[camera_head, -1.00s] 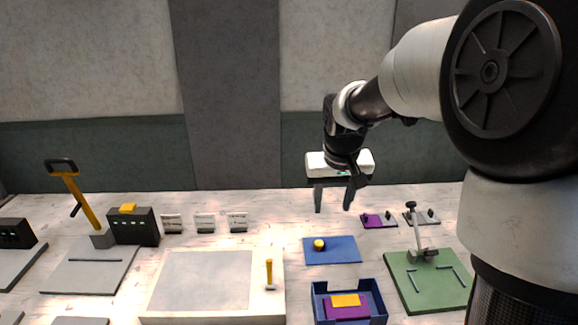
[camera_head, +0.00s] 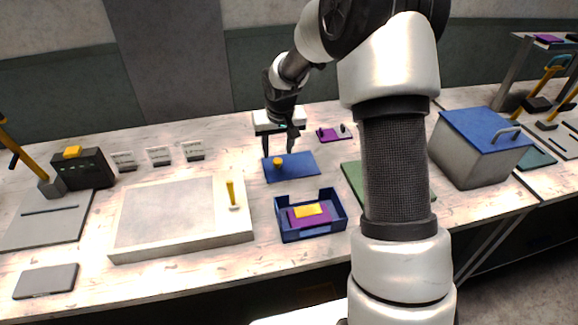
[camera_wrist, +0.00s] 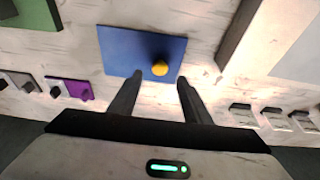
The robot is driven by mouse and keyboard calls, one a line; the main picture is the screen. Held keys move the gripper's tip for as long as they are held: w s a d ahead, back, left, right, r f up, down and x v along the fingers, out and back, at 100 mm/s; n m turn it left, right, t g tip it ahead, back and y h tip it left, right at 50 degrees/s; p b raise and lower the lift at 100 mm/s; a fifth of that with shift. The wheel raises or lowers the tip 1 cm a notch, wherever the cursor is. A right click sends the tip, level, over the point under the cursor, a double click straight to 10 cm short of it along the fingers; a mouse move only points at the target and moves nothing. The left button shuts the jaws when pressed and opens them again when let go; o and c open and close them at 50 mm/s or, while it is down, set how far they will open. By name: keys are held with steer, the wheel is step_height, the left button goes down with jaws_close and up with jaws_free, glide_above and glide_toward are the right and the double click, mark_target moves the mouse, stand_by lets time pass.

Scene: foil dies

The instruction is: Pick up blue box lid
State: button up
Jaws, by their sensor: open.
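The blue box lid (camera_head: 298,169) is a flat blue plate lying on the table, with a round yellow knob (camera_head: 278,162) near its left end. The lid also shows in the wrist view (camera_wrist: 125,52), with the knob (camera_wrist: 159,68) toward its lower right there. My gripper (camera_head: 277,155) is open and empty. Its two fingers (camera_wrist: 158,80) point toward the knob in the wrist view, one on either side of the knob's line. I cannot tell the exact height of the fingertips above the lid.
An open blue box (camera_head: 283,235) holding purple and yellow pieces stands in front of the lid. A large pale slab (camera_head: 130,250) with a yellow-handled tool lies left. A green board (camera_head: 352,180) is right, partly hidden by my arm. Small plates (camera_head: 334,134) lie behind.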

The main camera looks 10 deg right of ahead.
mark_target(277, 160)
steer(key=x, duration=0.5)
steer(key=shift+f, duration=0.15)
steer(key=shift+s, duration=0.1)
steer(key=c, duration=1.1)
